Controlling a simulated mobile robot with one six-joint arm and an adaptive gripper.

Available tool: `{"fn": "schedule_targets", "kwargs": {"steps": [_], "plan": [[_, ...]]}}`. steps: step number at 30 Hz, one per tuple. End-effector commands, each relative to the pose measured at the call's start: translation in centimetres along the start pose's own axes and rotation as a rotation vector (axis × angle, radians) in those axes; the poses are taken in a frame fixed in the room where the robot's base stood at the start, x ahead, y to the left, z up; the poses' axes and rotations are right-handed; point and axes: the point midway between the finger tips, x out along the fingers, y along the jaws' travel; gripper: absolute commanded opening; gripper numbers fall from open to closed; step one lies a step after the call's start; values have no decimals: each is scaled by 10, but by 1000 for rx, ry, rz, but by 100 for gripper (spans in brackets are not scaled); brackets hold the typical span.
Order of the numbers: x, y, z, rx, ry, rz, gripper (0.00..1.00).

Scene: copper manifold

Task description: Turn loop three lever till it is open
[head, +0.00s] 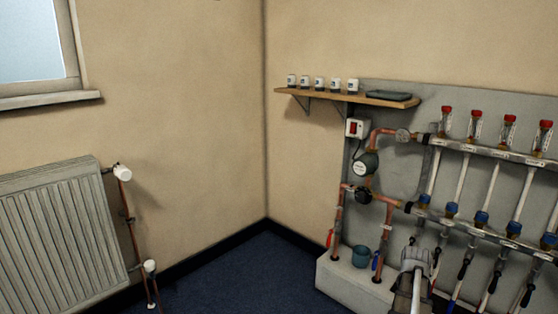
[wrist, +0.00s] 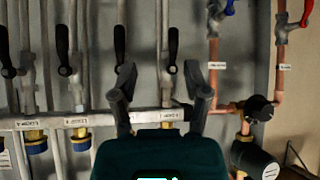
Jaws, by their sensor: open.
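In the wrist view, which looks upside down, a row of black valve levers runs along the top. The rightmost lever (wrist: 173,45), a second lever (wrist: 120,42), a third lever (wrist: 65,50) and a far-left lever (wrist: 8,52) lie roughly along their pipes. The loop labels are too small to read surely; counting from the red and blue valves' side, the third lever would be loop three's. My gripper (wrist: 160,85) is open and empty, its fingers short of the manifold, around the area nearest the rightmost lever. In the head view my arm's end (head: 413,265) covers part of the lower manifold.
The lower manifold bar (wrist: 60,122) crosses the wrist view. A pump (head: 366,163) and copper pipes stand left of the manifold in the head view. A blue-green cup (head: 360,256) sits on the ledge. A shelf (head: 345,97) holds several white pots. The floor (head: 235,275) left is clear.

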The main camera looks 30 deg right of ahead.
Motion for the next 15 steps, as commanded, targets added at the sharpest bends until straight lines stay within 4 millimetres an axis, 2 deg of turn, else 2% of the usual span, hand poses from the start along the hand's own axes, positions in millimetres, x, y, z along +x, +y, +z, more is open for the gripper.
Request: {"fn": "schedule_targets", "kwargs": {"steps": [1, 3, 15], "plan": [[-6, -20, 5, -19, -19, -21, 61], [-12, -44, 12, -44, -48, -45, 61], [-59, -166, 62, -193, -211, -172, 61]]}}
